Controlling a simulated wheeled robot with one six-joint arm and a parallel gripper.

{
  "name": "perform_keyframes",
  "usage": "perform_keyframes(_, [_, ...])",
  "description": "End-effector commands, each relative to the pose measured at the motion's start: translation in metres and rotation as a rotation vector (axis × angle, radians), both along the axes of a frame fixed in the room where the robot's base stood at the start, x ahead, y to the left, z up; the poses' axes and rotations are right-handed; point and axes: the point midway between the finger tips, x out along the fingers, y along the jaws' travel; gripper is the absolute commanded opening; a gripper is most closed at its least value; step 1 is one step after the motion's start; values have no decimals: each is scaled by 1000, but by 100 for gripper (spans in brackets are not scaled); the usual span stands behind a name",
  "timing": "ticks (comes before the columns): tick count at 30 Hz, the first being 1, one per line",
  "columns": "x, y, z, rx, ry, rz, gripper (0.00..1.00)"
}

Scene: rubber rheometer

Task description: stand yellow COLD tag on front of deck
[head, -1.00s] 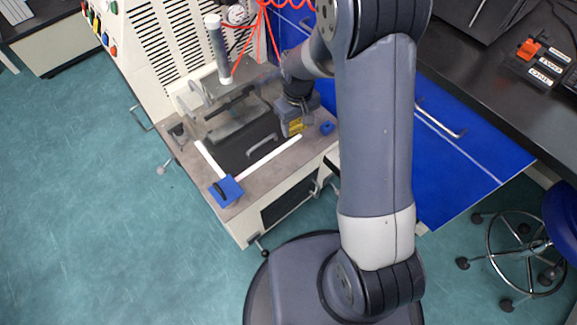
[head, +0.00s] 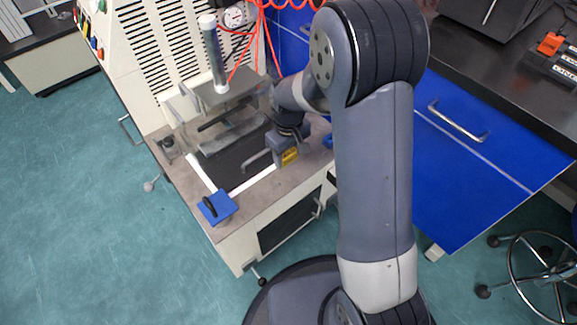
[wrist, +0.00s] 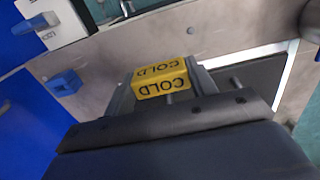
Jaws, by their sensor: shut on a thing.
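The yellow COLD tag (wrist: 160,78) is a small folded block with black COLD lettering on two faces. It sits between the two fingers of my gripper (wrist: 163,82), which is shut on it. In the head view the tag (head: 289,156) shows as a yellow patch at the end of my gripper (head: 287,158), over the right front part of the grey deck (head: 245,205). I cannot tell whether the tag touches the deck.
A blue block with a black handle (head: 216,206) sits at the deck's front left corner. A small blue piece (wrist: 64,83) lies on the deck to the right in the head view. White strips border a dark recess (head: 232,165). A clear guard (head: 190,105) stands behind.

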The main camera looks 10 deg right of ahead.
Motion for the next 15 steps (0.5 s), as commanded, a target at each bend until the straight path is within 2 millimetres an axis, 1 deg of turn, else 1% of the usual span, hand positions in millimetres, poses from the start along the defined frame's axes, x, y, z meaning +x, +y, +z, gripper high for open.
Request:
perform_keyframes(3, [-1, 0, -21, -1, 3, 0, 29])
perform_keyframes(7, [-1, 0, -42, 0, 2, -1, 29])
perform_keyframes(9, [0, 0, -45, -1, 1, -1, 29])
perform_keyframes(15, [0, 0, -43, 0, 0, 0, 29])
